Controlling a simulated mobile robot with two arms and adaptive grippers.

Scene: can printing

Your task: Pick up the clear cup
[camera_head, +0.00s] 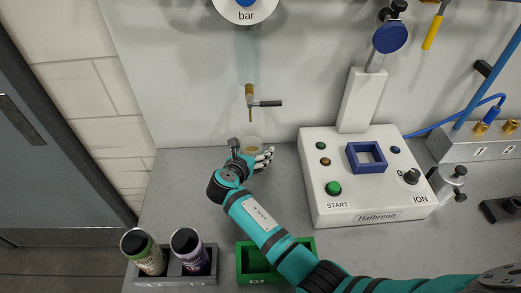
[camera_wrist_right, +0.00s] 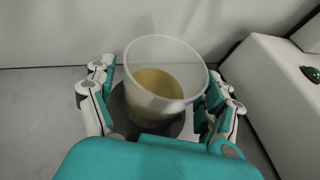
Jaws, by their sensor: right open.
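The clear cup (camera_wrist_right: 190,58) stands upright between the fingers of my right gripper (camera_wrist_right: 158,88) in the right wrist view. Yellowish liquid shows in its lower part. The fingers lie on both sides of it and are open; whether either touches the cup I cannot tell. In the head view the cup (camera_head: 252,142) is small, below the tap and partly hidden by my right gripper (camera_head: 251,153). My left gripper is not in view.
A brass tap (camera_head: 250,96) on the wall hangs just above the cup. A white machine (camera_head: 330,165) with START button stands to the right. A grey holder (camera_head: 172,280) with two cans and a green tray (camera_head: 248,262) sit in front. A dark round base (camera_wrist_right: 122,110) lies under the cup.

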